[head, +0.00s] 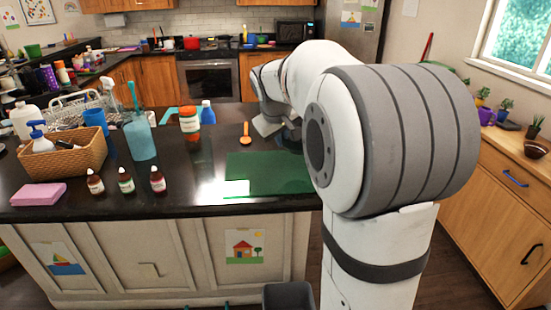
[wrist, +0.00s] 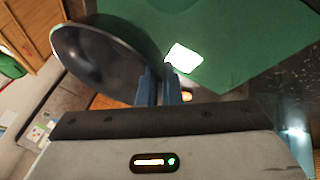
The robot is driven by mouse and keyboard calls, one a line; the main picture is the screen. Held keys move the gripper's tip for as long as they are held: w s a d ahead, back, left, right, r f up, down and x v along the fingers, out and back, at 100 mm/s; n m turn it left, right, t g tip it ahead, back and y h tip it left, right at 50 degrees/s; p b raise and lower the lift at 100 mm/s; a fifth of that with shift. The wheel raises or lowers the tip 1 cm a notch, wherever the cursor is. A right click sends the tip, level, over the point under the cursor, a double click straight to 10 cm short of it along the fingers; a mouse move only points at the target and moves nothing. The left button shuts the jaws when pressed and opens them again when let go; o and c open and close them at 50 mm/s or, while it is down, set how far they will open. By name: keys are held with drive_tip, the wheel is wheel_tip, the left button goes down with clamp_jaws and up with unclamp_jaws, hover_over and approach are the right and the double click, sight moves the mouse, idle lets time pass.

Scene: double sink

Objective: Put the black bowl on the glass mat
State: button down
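The black bowl (wrist: 100,62) shows large in the wrist view, at the upper left and tilted in the picture. My gripper (wrist: 162,75) has its two fingers close together at the bowl's near rim, with the rim appearing pinched between them. The green glass mat (head: 262,175) lies on the dark counter in the head view. It also fills the top of the wrist view (wrist: 235,40), behind and beside the bowl. In the head view my arm hides much of the bowl and the mat's right side. I cannot tell the bowl's height over the mat.
A wicker basket (head: 66,158) and a pink sponge (head: 38,194) are farther left.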

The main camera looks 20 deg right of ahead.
wheel_tip(320, 180, down, 6)
drive_tip(key=shift+w+f, duration=0.1)
idle(0.4)
drive_tip(key=shift+f, duration=0.1)
drive_tip(key=c, duration=1.6)
unclamp_jaws()
drive_tip(key=shift+a+r, duration=0.1)
drive_tip(key=shift+r, duration=0.3)
drive_tip(key=v, duration=1.2)
drive_tip(key=s+a+f+m+g+y, duration=0.1)
drive_tip(key=s+a+f, duration=0.3)
drive_tip(key=s+f, duration=0.3)
drive_tip(key=s+a+f+m+g+y, duration=0.1)
drive_tip(key=s+a+f, duration=0.3)
drive_tip(key=s, duration=1.2)
wheel_tip(320, 180, down, 4)
drive_tip(key=shift+a+y+b, duration=0.3)
drive_tip(key=shift+y, duration=0.4)
